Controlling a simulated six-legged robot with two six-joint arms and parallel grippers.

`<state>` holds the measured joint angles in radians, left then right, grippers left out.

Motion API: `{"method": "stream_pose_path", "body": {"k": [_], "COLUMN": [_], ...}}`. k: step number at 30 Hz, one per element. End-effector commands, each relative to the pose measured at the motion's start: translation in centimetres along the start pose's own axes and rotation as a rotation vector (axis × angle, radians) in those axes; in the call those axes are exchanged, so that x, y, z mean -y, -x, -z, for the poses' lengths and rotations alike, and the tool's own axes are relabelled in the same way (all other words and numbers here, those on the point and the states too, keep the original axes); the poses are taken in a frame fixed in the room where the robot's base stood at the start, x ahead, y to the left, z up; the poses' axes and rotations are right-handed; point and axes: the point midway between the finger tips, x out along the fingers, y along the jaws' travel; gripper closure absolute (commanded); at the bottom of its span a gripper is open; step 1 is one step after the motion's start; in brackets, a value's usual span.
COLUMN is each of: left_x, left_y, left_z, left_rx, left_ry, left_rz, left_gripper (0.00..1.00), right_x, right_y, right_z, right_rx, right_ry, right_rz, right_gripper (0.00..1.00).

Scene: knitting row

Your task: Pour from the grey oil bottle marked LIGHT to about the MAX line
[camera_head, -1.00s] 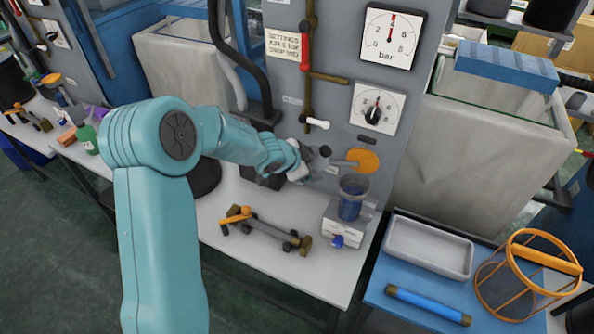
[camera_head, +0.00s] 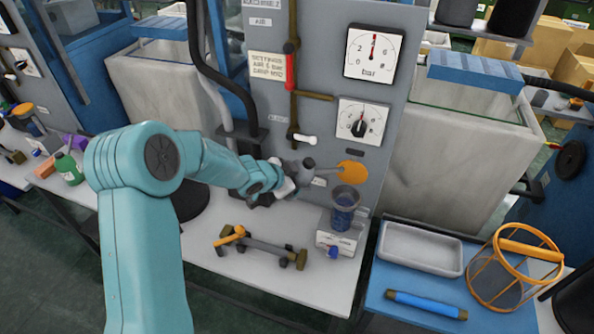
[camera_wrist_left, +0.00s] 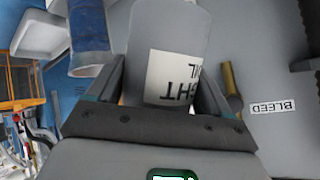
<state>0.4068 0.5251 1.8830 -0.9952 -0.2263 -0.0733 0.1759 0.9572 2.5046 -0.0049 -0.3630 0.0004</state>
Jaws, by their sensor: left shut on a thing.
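My left gripper (camera_wrist_left: 160,95) is shut on the grey oil bottle (camera_wrist_left: 172,28), whose white label shows part of the word LIGHT upside down in the left wrist view. In the head view the grey bottle (camera_head: 308,163) is held in front of the panel, with its thin spout reaching right towards an orange disc (camera_head: 352,172). The cup (camera_head: 343,208) with blue see-through walls stands on a small white stand, below and right of the bottle; it also shows in the left wrist view (camera_wrist_left: 90,30). I cannot make out the MAX line or any oil level. My right gripper is not in view.
A valve assembly with an orange handle (camera_head: 262,246) lies on the white bench. A grey panel (camera_head: 262,35) with two gauges stands behind. A grey tray (camera_head: 420,249), a blue cylinder (camera_head: 425,304) and an orange-framed basket (camera_head: 515,270) are on the blue bench at right.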

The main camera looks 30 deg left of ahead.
Motion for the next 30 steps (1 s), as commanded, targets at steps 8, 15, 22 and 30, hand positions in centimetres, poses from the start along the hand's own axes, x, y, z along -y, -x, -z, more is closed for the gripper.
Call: {"method": "stream_pose_path", "body": {"k": [8,15,22,30], "left_x": [1.1,2.0,3.0,3.5], "left_y": [1.3,2.1,2.9,3.3], "left_z": [-0.3,-0.8,-1.6,-1.8], "left_rx": [-0.083,-0.167,-0.277,-0.334], "left_ry": [0.082,0.158,0.258,0.307], "left_rz": [-0.034,-0.065,-0.108,-0.131], "left_gripper": [0.62,0.62,0.62,0.62], "right_x": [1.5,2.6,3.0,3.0], "right_y": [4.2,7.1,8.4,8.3], "right_z": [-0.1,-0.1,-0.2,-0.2], "right_rx": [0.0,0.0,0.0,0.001], "right_ry": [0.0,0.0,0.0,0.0], "right_rz": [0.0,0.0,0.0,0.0], "right_gripper": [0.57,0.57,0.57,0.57]}}
